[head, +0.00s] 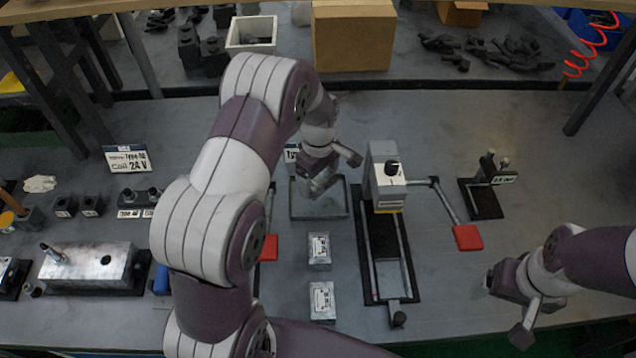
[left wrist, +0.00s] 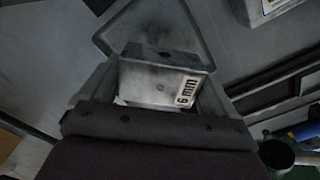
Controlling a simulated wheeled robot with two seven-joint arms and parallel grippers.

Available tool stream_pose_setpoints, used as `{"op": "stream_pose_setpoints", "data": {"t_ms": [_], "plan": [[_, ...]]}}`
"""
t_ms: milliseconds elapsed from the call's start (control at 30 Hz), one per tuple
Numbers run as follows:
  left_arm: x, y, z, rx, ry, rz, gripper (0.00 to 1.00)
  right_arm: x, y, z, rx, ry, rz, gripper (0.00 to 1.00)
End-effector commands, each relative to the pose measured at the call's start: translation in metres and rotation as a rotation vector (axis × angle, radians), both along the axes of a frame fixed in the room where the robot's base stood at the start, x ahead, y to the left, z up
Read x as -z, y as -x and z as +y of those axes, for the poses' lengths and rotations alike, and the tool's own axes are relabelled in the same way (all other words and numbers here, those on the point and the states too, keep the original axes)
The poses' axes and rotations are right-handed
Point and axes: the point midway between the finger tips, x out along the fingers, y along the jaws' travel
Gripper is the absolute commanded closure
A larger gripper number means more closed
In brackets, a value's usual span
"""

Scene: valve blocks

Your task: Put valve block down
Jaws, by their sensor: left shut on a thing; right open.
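My left gripper (head: 326,180) is over a shallow grey metal tray (head: 320,211) in the middle of the bench. In the left wrist view it is shut on a silver valve block (left wrist: 158,82) with a white printed label. The grey tray (left wrist: 135,15) appears behind the block there; I cannot tell whether the block touches it. In the head view the gripper mostly hides the held block. Two more labelled silver blocks, one nearer the tray (head: 319,249) and one in front of it (head: 322,301), lie on the bench. My right gripper (head: 506,308) is open and empty at the front right.
Right of the tray stands a fixture (head: 387,183) with a black rail and a lever with a red pad (head: 467,238). A small black stand (head: 482,200) is farther right. A large metal block (head: 88,266) is at left. Boxes (head: 353,36) stand at the back.

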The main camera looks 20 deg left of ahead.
Motion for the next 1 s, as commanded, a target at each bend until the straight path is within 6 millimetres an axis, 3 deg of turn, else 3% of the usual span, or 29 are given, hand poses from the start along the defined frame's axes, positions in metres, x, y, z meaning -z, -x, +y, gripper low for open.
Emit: {"op": "stream_pose_setpoints", "data": {"t_ms": [333, 667, 700, 1000], "plan": [[0.049, -0.001, 0.0, 0.0, 0.0, -0.002, 0.58, -0.004, 0.0, 0.0, 0.0, 0.0, 0.0, 0.13], [0.055, -0.001, 0.0, 0.0, 0.0, -0.002, 0.58, -0.001, 0.0, 0.0, 0.0, 0.0, 0.0, 0.13], [0.054, -0.001, 0.0, 0.0, -0.001, -0.001, 0.01, -0.002, 0.0, 0.0, 0.0, 0.0, 0.0, 0.13], [0.048, -0.001, 0.0, 0.0, -0.001, -0.003, 0.0, -0.004, 0.0, 0.0, 0.0, 0.0, 0.0, 0.13]]}}
